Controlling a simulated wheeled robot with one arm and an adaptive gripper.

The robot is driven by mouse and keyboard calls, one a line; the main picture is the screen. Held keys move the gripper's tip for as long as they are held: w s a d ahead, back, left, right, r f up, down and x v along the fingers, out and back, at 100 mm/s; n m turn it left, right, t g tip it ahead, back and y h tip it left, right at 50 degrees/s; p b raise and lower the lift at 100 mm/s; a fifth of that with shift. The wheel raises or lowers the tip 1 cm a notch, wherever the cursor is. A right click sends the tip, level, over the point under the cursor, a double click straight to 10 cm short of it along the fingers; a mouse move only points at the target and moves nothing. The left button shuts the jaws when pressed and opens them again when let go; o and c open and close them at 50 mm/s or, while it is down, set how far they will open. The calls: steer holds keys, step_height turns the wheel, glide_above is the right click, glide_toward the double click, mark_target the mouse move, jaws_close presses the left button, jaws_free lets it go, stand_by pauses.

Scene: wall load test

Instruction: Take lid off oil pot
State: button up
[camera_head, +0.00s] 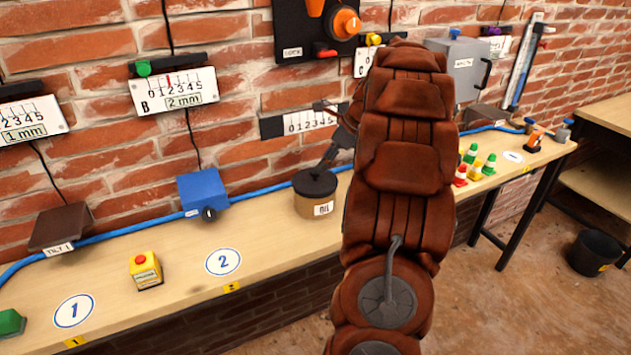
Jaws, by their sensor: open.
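The oil pot (311,206) is a tan round pot with a white label, standing on the bench against the brick wall. Its dark lid (315,182) sits on top of it. My gripper (326,164) reaches down from the right, with its fingers just above or at the lid's top; I cannot tell whether they touch it. It is open and holds nothing that I can see. My brown padded arm hides the bench to the right of the pot and part of the gripper.
A blue box (203,192) stands left of the pot, with a blue hose (118,233) along the wall. A yellow block with a red top (146,270) is at the front left. Small cones (473,165) stand right of my arm. The bench near circle 2 (223,261) is clear.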

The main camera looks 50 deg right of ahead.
mark_target(315, 172)
steer(key=shift+w+p+x, duration=0.25)
steer(key=shift+p+x, duration=0.4)
steer(key=shift+x, duration=2.15)
steer(key=shift+a+r, duration=0.1)
steer(key=shift+r, duration=0.05)
jaws_close()
